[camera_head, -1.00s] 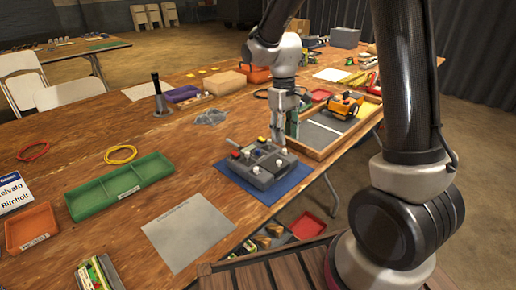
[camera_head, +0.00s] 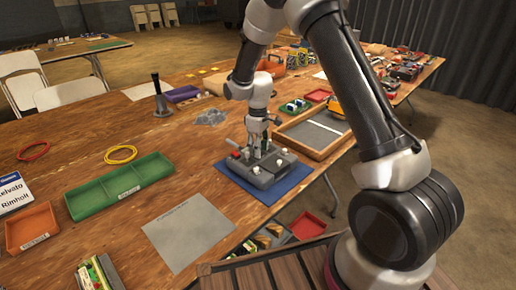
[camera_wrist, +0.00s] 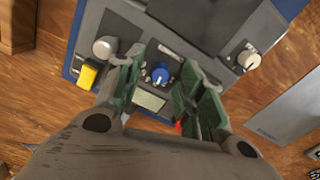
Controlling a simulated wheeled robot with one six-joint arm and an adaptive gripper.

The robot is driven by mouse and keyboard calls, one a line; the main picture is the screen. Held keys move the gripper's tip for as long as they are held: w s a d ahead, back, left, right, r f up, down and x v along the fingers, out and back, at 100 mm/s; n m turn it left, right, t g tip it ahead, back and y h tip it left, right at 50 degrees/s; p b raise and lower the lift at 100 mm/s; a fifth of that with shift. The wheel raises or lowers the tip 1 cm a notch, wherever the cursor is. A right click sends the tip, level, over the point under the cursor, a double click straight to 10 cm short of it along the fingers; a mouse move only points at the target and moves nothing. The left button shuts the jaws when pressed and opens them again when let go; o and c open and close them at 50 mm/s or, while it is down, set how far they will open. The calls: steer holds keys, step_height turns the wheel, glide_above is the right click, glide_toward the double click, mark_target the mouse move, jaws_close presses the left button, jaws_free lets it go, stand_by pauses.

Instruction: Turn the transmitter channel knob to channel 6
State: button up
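The transmitter (camera_head: 262,168) is a dark grey box on a blue mat (camera_head: 290,183) on the wooden table. In the wrist view its face (camera_wrist: 185,50) carries a blue knob (camera_wrist: 160,72), a white knob at each side (camera_wrist: 104,47) (camera_wrist: 248,60) and a yellow button (camera_wrist: 88,76). My gripper (camera_head: 260,146) is over the transmitter, pointing down. In the wrist view my gripper (camera_wrist: 158,85) is open, its green-padded fingers on either side of the blue knob. I cannot tell whether they touch it. No channel number is readable.
A wooden-framed tray (camera_head: 315,132) stands close behind and right of the transmitter. A green divided tray (camera_head: 118,187) and a grey sheet (camera_head: 188,232) lie to the left and front. The table between them is clear.

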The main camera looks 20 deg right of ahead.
steer(key=shift+f, duration=0.2)
jaws_close()
